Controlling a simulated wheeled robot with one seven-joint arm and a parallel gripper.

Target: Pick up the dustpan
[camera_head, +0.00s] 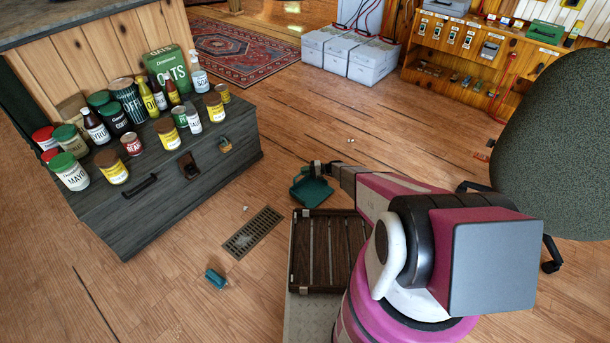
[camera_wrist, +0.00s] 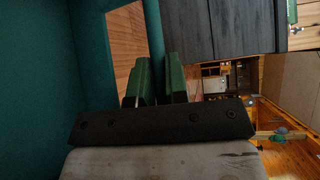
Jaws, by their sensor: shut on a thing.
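The teal dustpan (camera_head: 311,190) hangs at the end of my arm, just behind the dark slatted wooden crate. My gripper (camera_head: 322,170) is shut on it, partly hidden by my own wrist. In the wrist view the dustpan (camera_wrist: 35,90) fills the left side as a large, dark teal surface close to the camera. My gripper's fingers (camera_wrist: 158,78) show beside it, with the grasped part hard to make out. I cannot tell how far the dustpan is above the floor.
A small teal object (camera_head: 215,278) lies on the floor at front left. A floor vent (camera_head: 253,232) is beside the slatted crate (camera_head: 325,250). A grey chest (camera_head: 130,218) with several cans and bottles stands left. A dark office chair (camera_head: 560,150) is right. Open floor lies beyond.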

